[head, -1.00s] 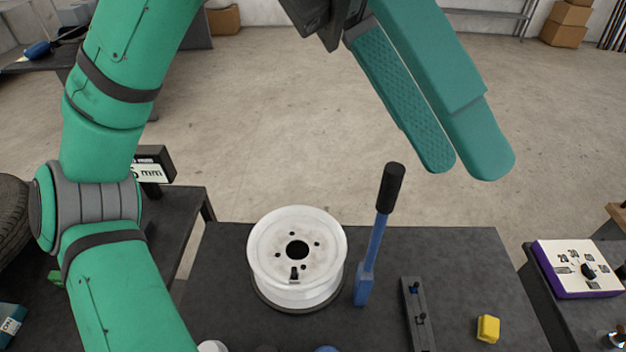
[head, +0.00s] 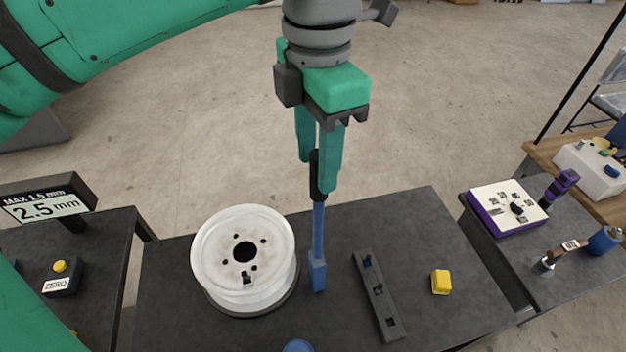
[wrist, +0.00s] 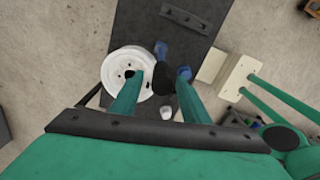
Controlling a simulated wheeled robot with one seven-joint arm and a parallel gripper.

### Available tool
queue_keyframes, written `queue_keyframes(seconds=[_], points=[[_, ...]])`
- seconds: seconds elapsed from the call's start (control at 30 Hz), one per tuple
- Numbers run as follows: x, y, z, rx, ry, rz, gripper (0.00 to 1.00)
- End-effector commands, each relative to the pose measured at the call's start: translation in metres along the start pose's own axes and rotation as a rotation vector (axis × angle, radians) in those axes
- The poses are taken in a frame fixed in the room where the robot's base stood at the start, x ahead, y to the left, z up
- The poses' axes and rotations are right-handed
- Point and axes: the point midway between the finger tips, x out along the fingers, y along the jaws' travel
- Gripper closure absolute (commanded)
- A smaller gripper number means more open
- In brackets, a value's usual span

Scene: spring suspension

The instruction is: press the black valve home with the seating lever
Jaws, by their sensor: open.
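The seating lever (head: 318,235) stands nearly upright on the dark bench, with a blue shaft, blue foot and black grip. My gripper (head: 317,174) is open, pointing down, its green fingers on either side of the black grip. In the wrist view the dark grip (wrist: 163,78) shows between the spread fingers. I cannot tell whether either finger touches it. The white wheel rim (head: 212,262) lies left of the lever. The small black valve (head: 247,278) stands in the near part of the rim's face. How deep it sits is not clear.
A dark rail (head: 386,312) with small fittings and a yellow block (head: 441,281) lie right of the lever. A blue round object (head: 298,346) is at the near edge. A display reading 2.5 mm (head: 45,208) stands left. A dial board (head: 507,208) is on the right table.

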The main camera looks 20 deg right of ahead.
Motion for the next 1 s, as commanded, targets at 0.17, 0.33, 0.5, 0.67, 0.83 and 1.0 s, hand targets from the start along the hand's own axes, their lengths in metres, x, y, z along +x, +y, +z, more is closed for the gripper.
queue_keyframes(seconds=[0.17, 0.33, 0.5, 0.67, 0.83, 1.0], points=[[0.03, -0.001, 0.001, 0.004, -0.001, -0.002, 0.58], [0.047, 0.001, -0.003, -0.007, -0.001, -0.002, 0.58], [0.054, 0.002, -0.005, -0.012, -0.002, -0.001, 0.58], [0.054, 0.002, -0.005, -0.012, -0.002, 0.0, 0.58], [0.054, 0.002, -0.004, -0.011, -0.002, 0.0, 0.8], [0.054, 0.003, -0.009, -0.011, -0.003, -0.001, 1.0]])
